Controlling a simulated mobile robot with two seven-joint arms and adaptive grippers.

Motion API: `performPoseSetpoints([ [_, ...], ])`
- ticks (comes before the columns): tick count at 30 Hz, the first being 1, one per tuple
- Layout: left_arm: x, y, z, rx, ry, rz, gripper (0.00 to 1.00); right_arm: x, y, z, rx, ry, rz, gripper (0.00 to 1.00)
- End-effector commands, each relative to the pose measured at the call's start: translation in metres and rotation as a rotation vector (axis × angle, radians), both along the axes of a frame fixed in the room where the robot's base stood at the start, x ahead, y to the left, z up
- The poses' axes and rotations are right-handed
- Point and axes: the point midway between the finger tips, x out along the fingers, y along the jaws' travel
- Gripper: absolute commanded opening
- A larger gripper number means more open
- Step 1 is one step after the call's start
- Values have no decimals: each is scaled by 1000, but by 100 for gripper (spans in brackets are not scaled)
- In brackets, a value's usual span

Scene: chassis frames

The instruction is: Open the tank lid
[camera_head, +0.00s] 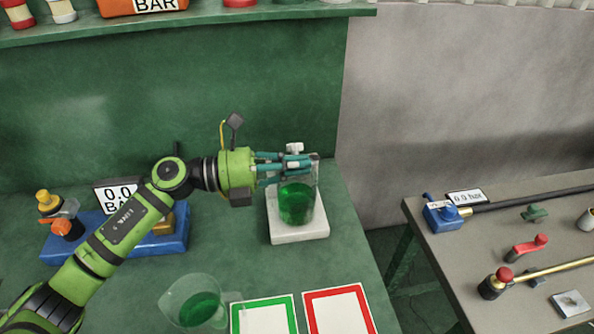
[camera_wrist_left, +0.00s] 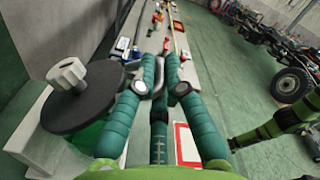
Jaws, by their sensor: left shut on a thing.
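The tank (camera_head: 297,206) is a clear vessel of green liquid on a white base (camera_head: 300,232) at the back of the green bench. Its round dark lid (camera_wrist_left: 82,98) with a pale knob (camera_wrist_left: 68,75) shows large at the left of the left wrist view. The knob also shows above my fingers in the head view (camera_head: 295,148). My left gripper (camera_head: 303,164) is at the tank's top, its teal fingers hiding much of the lid there. It is shut on a small grey part (camera_wrist_left: 158,77) beside the lid; its link to the lid is unclear. My right gripper is not in view.
A beaker of green liquid (camera_head: 196,306) stands at the front. A green-framed card (camera_head: 265,316) and a red-framed card (camera_head: 340,312) lie beside it. A blue gauge unit (camera_head: 174,240) is behind my left arm. A grey table (camera_head: 480,238) with fittings stands right, past a gap.

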Motion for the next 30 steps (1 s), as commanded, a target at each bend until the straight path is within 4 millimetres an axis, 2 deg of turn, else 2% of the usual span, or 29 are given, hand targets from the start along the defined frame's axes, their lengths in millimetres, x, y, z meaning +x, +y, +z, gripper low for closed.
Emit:
performPoseSetpoints([
  [1, 4, 0, 13, -10, 45, -3, 0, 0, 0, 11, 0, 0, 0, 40],
  [13, 47, 8, 48, -86, 417, -1, 0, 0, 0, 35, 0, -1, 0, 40],
  [20, 75, 14, 60, -129, 626, 0, 0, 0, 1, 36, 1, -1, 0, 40],
  [30, 110, 21, 66, -176, 865, -1, 0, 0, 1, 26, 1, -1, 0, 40],
])
